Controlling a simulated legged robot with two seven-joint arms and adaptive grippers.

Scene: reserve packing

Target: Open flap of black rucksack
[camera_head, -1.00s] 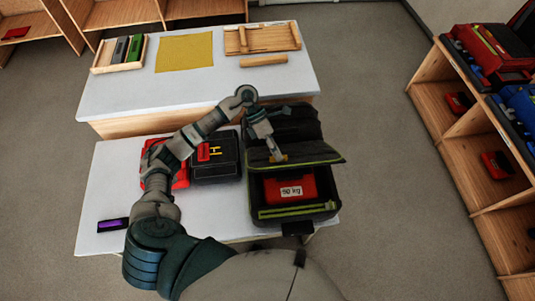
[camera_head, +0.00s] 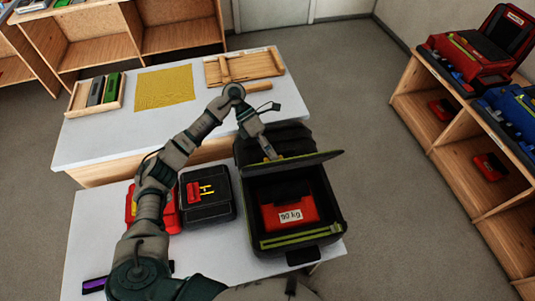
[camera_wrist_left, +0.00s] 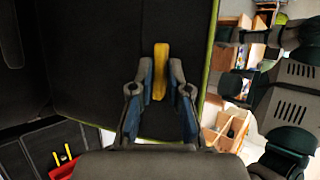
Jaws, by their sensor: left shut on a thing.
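The black rucksack (camera_head: 325,228) stands on the near white table with its flap (camera_head: 296,163) raised at the back. Green trim edges the opening, and a red box marked 90 kg (camera_head: 285,213) lies inside. My left gripper (camera_head: 273,157) is at the flap. In the left wrist view the gripper (camera_wrist_left: 160,92) is shut on a yellow tab (camera_wrist_left: 160,70) on the black flap (camera_wrist_left: 100,60), which has a green edge. My right gripper is in neither view.
A black case with a red part (camera_head: 207,195) and a red item (camera_head: 135,208) stand left of the rucksack. A purple-marked object (camera_head: 95,284) lies at the left edge. The far table holds a yellow mat (camera_head: 165,88) and wooden trays (camera_head: 243,67). Shelves (camera_head: 440,130) stand right.

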